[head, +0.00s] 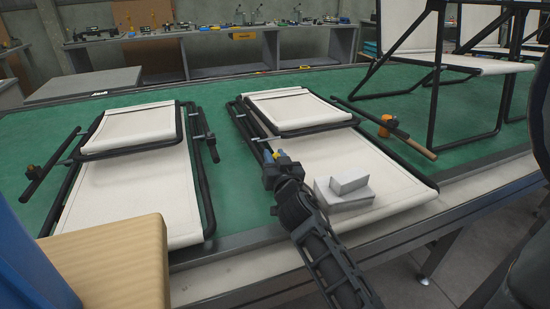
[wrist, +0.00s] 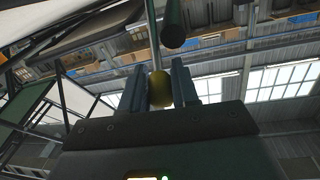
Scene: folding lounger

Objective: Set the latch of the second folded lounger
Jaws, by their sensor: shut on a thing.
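Two folded loungers with cream fabric and black tube frames lie on the green table mat, the left lounger (head: 135,185) and the right lounger (head: 340,152). My gripper (head: 270,154) reaches the left side tube of the right lounger. In the wrist view my gripper (wrist: 159,88) is shut on a small yellow-olive knob (wrist: 161,88), which I take to be the latch. A thin metal rod (wrist: 152,40) runs up behind the knob, near the end of a dark tube (wrist: 173,25). In the head view the knob is mostly hidden by my gripper, and the latch's setting cannot be told.
Grey blocks (head: 343,193) rest on the right lounger's near end, close to my arm. An orange mallet-like head (head: 386,121) and a dark bar lie right of it. Standing chair frames (head: 438,70) are at the back right. A wooden block (head: 100,265) fills the lower left.

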